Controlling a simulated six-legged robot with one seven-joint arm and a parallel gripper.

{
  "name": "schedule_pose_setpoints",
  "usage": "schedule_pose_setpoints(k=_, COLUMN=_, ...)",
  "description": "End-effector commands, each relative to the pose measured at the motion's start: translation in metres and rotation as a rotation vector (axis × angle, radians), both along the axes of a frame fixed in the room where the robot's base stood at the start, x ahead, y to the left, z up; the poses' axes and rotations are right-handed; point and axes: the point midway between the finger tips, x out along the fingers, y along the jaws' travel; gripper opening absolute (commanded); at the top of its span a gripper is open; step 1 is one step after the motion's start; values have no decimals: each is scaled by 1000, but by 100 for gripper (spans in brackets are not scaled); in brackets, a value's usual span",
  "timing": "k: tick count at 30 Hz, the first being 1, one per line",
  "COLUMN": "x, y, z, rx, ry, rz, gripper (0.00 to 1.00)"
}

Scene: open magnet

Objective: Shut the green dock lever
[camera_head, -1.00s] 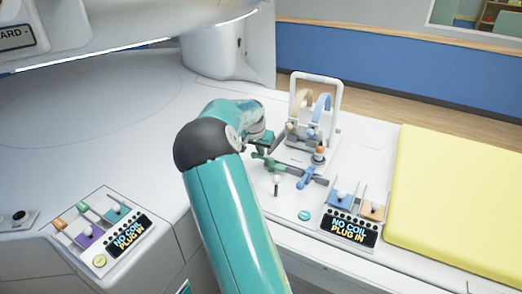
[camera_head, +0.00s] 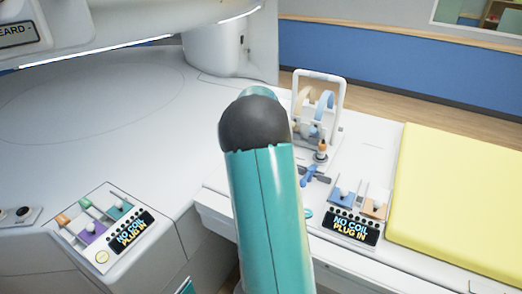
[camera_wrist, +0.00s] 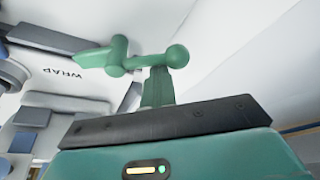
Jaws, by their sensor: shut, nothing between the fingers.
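In the wrist view the green dock lever (camera_wrist: 118,56) shows close up, with a bar that ends in a round ball knob (camera_wrist: 177,56). My gripper (camera_wrist: 156,92) is at the bottom middle of that view, right by the knob. It is shut, with nothing held. A short green upright piece joins its dark front edge to the area under the knob; I cannot tell whether they touch. In the head view my teal arm hides both the gripper and the green lever.
In the head view a blue lever (camera_head: 310,176) and an orange-topped post (camera_head: 321,150) stand just right of my arm. A white frame (camera_head: 341,100) with curved bands rises behind. A panel (camera_head: 352,230) reads "NO COIL PLUG IN". A yellow pad (camera_head: 460,200) lies at right.

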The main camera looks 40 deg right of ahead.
Motion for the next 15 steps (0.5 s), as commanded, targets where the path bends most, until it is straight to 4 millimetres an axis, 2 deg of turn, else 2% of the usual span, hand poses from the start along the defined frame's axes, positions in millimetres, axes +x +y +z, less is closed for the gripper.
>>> schedule_pose_setpoints(k=15, x=-21, y=13, z=0, rx=3, ry=-1, rz=487, gripper=0)
